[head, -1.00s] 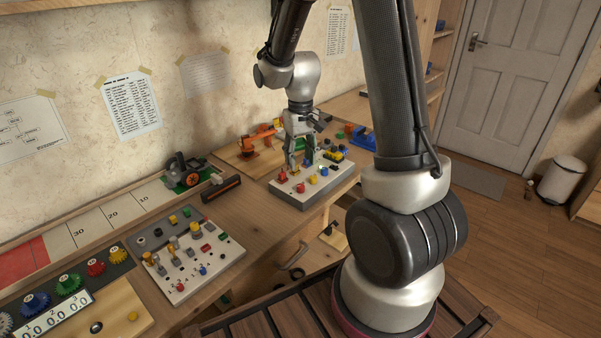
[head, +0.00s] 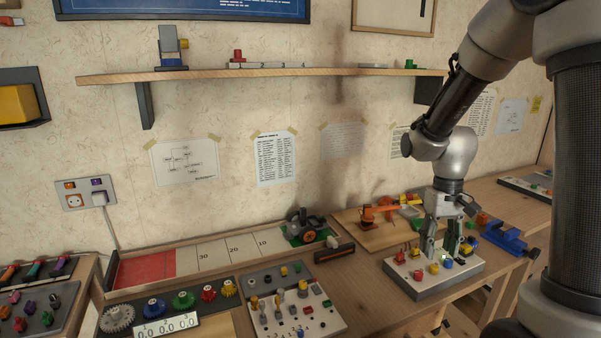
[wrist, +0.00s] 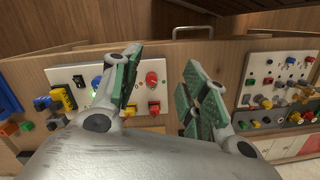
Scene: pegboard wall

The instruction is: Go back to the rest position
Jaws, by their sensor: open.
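My gripper (head: 440,247) points down over a white-topped control box (head: 434,283) on the bench, in the right half of the head view. Its two green-padded fingers are spread apart with nothing held between them. In the wrist view my gripper (wrist: 165,88) also shows open, with a red knob (wrist: 152,78) of the box visible between the fingers. The box carries red, yellow, green and blue knobs. The fingers hide part of its top, and I cannot tell whether they touch it.
A second control panel (head: 292,307) lies to the left on the bench. An orange toy arm (head: 378,211) on a wooden board stands behind the box, and a blue vise (head: 503,237) stands to its right. A wall shelf (head: 270,72) hangs above the bench.

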